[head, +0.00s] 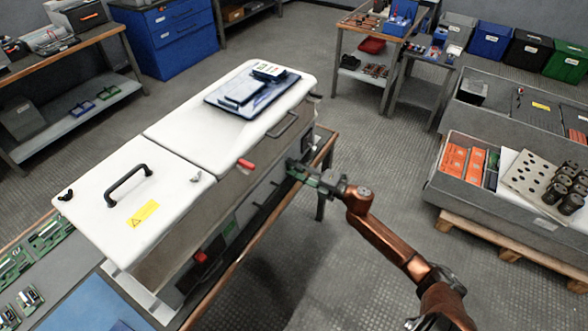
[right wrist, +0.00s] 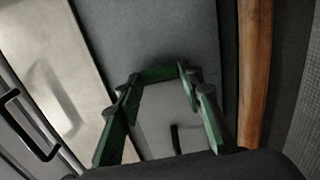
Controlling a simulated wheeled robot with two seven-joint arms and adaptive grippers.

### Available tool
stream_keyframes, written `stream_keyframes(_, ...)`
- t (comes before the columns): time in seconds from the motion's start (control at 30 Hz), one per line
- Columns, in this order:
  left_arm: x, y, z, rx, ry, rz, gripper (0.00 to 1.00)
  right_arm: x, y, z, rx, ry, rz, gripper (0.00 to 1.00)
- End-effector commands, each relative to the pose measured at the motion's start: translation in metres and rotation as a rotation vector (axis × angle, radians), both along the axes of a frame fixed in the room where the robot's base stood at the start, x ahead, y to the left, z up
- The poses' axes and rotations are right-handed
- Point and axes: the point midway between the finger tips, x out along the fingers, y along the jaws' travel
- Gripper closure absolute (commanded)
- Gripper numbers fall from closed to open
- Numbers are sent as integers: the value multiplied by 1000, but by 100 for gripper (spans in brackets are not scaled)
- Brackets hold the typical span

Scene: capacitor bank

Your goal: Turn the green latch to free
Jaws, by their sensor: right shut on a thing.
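My right gripper (head: 296,168) reaches in from the right to the front side of the white-topped cabinet (head: 190,135). In the right wrist view its two dark green fingers (right wrist: 160,85) stand apart, with a green bar, the green latch (right wrist: 157,73), between their tips. The gripper is shut on this latch, against a grey panel. The fingers and latch are similar in colour, so the latch's exact angle is hard to tell. In the head view the gripper hides most of it. My left gripper is not in view.
Two red handles, an upper one (head: 245,164) and a lower one (head: 201,257), sit along the cabinet's front. A blue clipboard-like case (head: 222,101) lies on its lid. A black lid handle (head: 128,186) is at left. A grey crate (head: 480,210) stands right; floor between is clear.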

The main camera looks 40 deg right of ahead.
Motion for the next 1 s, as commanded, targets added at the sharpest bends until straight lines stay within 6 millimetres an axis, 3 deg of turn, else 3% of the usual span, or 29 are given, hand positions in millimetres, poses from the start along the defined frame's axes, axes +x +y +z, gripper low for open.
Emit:
stream_keyframes(0.13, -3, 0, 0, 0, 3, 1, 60, -1, 0, -2, -4, 3, 0, 90)
stream_keyframes(0.17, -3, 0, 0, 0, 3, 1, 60, -1, 0, -2, -4, 3, 0, 65)
stream_keyframes(0.4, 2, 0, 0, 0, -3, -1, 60, 0, 0, -1, -2, 1, 0, 48)
stream_keyframes(0.77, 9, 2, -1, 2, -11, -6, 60, -5, -2, -1, -1, 2, -1, 48)
stream_keyframes(1.0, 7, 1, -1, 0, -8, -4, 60, -42, -18, -2, -1, 4, -1, 48)
